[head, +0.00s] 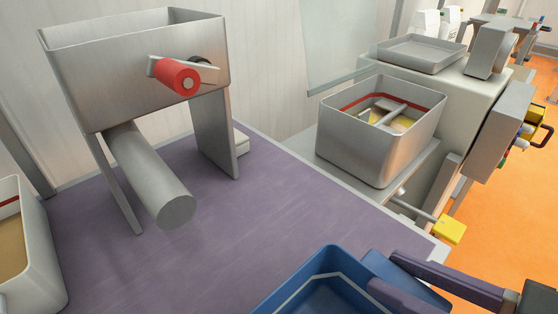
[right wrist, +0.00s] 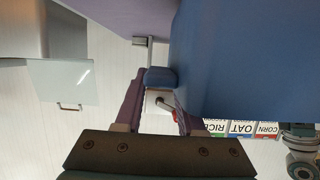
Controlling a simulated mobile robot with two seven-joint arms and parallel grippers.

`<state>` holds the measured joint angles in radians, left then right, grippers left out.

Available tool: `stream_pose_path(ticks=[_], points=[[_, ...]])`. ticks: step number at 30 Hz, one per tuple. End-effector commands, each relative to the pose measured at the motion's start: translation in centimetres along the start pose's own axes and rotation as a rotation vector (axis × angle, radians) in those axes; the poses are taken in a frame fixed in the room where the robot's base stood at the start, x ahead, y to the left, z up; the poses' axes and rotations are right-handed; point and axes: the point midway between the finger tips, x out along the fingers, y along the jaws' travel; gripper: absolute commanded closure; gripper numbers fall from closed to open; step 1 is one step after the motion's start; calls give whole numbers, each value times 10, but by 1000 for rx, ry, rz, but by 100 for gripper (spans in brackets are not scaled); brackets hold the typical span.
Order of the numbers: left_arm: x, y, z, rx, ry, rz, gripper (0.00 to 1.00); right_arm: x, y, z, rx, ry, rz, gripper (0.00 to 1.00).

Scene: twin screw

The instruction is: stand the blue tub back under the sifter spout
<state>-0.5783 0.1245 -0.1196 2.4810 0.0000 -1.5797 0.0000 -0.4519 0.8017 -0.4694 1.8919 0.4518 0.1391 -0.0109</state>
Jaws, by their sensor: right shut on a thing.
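The steel sifter (head: 140,70) stands on the purple table at the left in the head view. Its round spout (head: 150,178) slopes down toward me, and the table under the spout's mouth is bare. The blue tub (head: 330,262) is at the bottom edge of the head view, partly cut off, right of the spout and apart from it. A pale line runs around its inside. My right gripper (head: 383,272) is shut on the tub's right side. In the right wrist view, its purple fingers hold a blue tab (right wrist: 160,77) on the tub. My left gripper is out of view.
The purple table (head: 260,215) is clear between sifter and tub. A pale bin (head: 30,255) stands at the left edge. A steel machine with an open box (head: 375,150) and a yellow knob (head: 449,229) stands beyond the table's right edge.

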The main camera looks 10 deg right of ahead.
Motion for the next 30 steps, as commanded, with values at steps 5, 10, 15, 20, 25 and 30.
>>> stream_pose_path(ticks=[5, 10, 15, 20, 25, 30], points=[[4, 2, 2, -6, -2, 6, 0, 51, 0, -20, 2, 12, 0, 100], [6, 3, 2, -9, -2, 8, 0, 83, 0, -29, 1, 6, 0, 100], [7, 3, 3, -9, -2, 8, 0, 97, 0, -34, 2, 4, -1, 100], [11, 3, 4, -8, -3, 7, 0, 124, 0, -43, 3, 7, -1, 100], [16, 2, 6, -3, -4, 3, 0, 133, 0, -30, 1, -1, -1, 100], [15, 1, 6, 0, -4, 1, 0, 133, 0, -30, 1, 1, -1, 100]])
